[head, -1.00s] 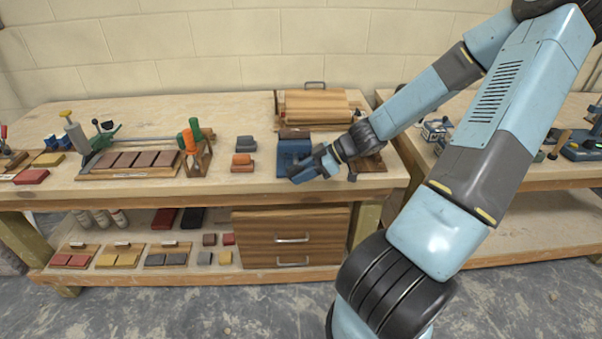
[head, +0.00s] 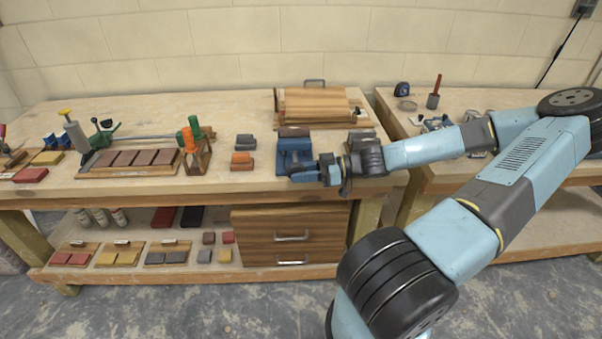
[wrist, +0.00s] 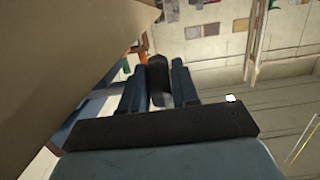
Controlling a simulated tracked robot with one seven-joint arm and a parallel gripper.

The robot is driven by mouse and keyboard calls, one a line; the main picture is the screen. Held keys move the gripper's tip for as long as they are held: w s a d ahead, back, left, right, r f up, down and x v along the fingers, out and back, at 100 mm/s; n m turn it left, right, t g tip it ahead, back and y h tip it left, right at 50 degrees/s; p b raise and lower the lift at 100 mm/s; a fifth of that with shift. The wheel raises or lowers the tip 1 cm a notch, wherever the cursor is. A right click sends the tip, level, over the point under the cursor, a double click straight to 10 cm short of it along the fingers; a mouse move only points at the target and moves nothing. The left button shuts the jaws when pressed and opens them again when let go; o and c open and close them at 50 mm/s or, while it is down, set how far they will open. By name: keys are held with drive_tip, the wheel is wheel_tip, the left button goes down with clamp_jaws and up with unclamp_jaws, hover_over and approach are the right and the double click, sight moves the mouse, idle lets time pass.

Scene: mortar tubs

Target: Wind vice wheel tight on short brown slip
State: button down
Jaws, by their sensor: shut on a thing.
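The blue vice (head: 294,146) stands at the front of the bench, right of centre in the head view. A brown slip (head: 293,132) sits at its top, at the back; how firmly the jaws hold it cannot be told. My gripper (head: 297,174) is at the vice's front, low by the bench edge, reaching in from the right. In the wrist view, my gripper's two blue fingers (wrist: 160,88) are shut on a dark rounded part, the vice wheel (wrist: 158,75). The wheel is hidden in the head view.
A stand with orange and green clamps (head: 195,148) and a rack of brown slips (head: 135,160) stand further left. Drawers (head: 290,236) are below the bench.

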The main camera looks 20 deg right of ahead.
drive_tip(key=shift+s+a+f+y, duration=0.1)
drive_tip(key=shift+s+a+y, duration=0.1)
drive_tip(key=shift+y, duration=0.3)
idle(0.4)
drive_tip(key=c, duration=0.9)
unclamp_jaws()
drive_tip(key=shift+c, duration=0.2)
drive_tip(key=shift+d, duration=0.1)
drive_tip(key=shift+d, duration=0.1)
drive_tip(key=shift+d, duration=0.25)
drive_tip(key=v, duration=1.3)
drive_tip(key=shift+s, duration=0.2)
